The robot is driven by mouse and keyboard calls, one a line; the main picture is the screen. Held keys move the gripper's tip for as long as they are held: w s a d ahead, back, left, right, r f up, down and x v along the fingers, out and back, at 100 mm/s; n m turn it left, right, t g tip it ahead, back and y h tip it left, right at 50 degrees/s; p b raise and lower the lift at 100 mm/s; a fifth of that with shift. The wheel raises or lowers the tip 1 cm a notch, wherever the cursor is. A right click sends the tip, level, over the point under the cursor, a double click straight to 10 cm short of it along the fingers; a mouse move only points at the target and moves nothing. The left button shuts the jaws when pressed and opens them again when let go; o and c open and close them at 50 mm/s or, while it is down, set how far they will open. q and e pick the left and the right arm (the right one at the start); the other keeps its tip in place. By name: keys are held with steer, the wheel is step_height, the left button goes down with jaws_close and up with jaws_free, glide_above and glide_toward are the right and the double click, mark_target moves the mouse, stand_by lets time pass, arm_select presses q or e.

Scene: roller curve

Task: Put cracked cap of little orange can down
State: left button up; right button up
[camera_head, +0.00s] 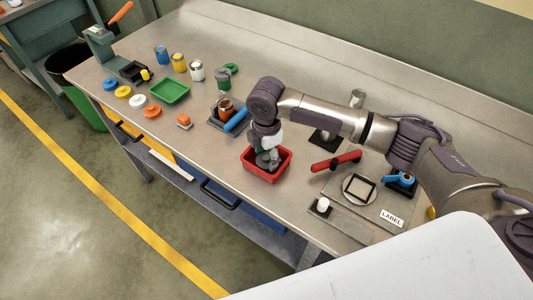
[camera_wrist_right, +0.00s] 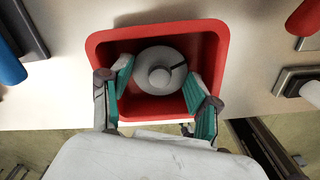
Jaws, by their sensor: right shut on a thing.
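The round grey-white cap (camera_wrist_right: 160,68) has a dark crack line on its right side and a raised knob in the middle. My right gripper (camera_wrist_right: 158,88) is shut on it, one teal-padded finger at each side. In the head view the right gripper (camera_head: 267,160) points down inside the red tray (camera_head: 264,177), and its fingers hide most of the cap there. In the wrist view the cap is within the red tray's rim (camera_wrist_right: 222,60); I cannot tell whether it touches the bottom. An orange-brown can (camera_head: 225,109) stands in a holder left of the tray. My left gripper is out of view.
A blue handle (camera_head: 236,120) lies between the can and the red tray. A red-handled tool (camera_head: 336,161) and a label plate (camera_head: 391,218) are to the right. A green tray (camera_head: 169,92), several cans and coloured lids stand farther left.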

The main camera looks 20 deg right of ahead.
mark_target(266, 157)
steer(key=shift+f, duration=0.15)
steer(key=o, duration=0.3)
steer(key=shift+f, duration=0.1)
steer(key=shift+o, duration=0.9)
arm_select(q)
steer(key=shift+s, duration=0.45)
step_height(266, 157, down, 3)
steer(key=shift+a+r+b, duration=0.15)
steer(key=shift+b, duration=1.1)
arm_select(e)
step_height(266, 157, up, 13)
steer(key=shift+f, duration=0.15)
